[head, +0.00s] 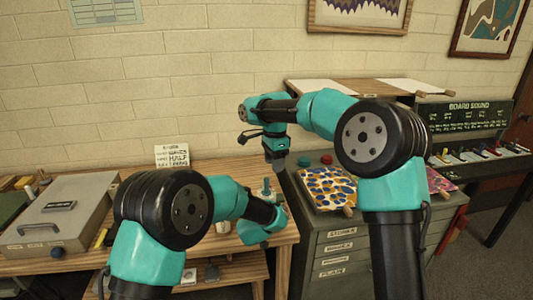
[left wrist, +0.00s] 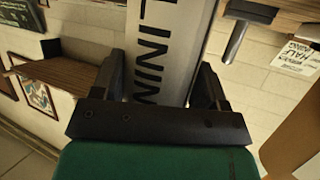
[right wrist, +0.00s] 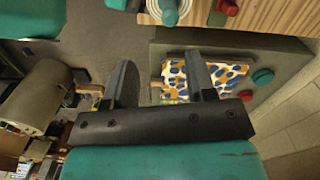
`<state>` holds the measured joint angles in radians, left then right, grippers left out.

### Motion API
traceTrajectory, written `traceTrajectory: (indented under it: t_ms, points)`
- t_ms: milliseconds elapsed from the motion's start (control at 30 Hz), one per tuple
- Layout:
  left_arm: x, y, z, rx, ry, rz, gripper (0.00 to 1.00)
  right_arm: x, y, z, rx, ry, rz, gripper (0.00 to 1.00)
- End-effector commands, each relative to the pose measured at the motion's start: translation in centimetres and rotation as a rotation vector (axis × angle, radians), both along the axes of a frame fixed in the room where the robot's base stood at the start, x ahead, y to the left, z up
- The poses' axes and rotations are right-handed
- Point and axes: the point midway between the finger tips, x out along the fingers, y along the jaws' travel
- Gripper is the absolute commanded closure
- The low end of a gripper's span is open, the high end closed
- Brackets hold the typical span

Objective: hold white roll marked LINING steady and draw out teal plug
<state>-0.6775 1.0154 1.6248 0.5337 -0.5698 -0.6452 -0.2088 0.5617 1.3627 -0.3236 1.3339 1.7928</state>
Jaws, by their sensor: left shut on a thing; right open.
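The white roll marked LINING (left wrist: 165,50) stands between the two fingers of my left gripper (left wrist: 160,85), which is shut on it. Its pale round end with the teal plug (right wrist: 170,10) in it shows at the top edge of the right wrist view. In the head view the teal plug (head: 266,187) is small, and most of the roll is hidden by my left arm. My right gripper (head: 278,168) is open and empty, above and to the right of the plug. In the right wrist view my right gripper (right wrist: 160,78) has nothing between its fingers.
A grey cabinet (head: 335,235) stands right of the wooden bench (head: 210,168). On it lie a spotted patterned sheet (head: 325,188), a red cap (head: 326,159) and a teal cap (head: 305,161). A grey case (head: 55,222) is at the left. A small sign (head: 172,155) stands by the wall.

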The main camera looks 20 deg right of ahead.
Motion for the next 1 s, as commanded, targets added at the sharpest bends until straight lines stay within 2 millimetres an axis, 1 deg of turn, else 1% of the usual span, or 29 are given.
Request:
traceTrajectory:
  t_ms: [33, 100, 200, 567, 767, 867, 1000]
  points:
    - [0.0, 0.0, 0.0, 0.0, -0.001, 0.0, 0.61, 0.5, 0.9, 1.1, -0.005, -0.014, -0.013, 0.49]
    - [0.0, 0.0, 0.0, 0.0, -0.001, 0.0, 0.61, 0.8, 1.7, 2.1, -0.014, -0.024, -0.033, 0.49]
    - [0.0, 0.0, 0.0, 0.0, -0.001, 0.0, 0.61, 1.1, 2.2, 2.9, -0.021, -0.033, -0.049, 0.49]
    - [0.0, 0.0, 0.0, 0.0, -0.001, 0.0, 0.61, 1.1, 2.2, 2.9, -0.022, -0.032, -0.052, 0.49]
    - [0.0, 0.0, 0.0, 0.0, -0.001, 0.0, 0.61, 1.1, 2.2, 1.9, -0.023, -0.029, -0.051, 0.49]
    - [0.0, 0.0, 0.0, 0.0, -0.001, 0.0, 0.61, 1.1, 2.2, 0.8, -0.023, -0.03, -0.052, 0.49]
    - [0.0, 0.0, 0.0, 0.0, -0.001, 0.0, 0.61, 1.0, 2.2, -1.2, -0.022, -0.028, -0.051, 0.49]
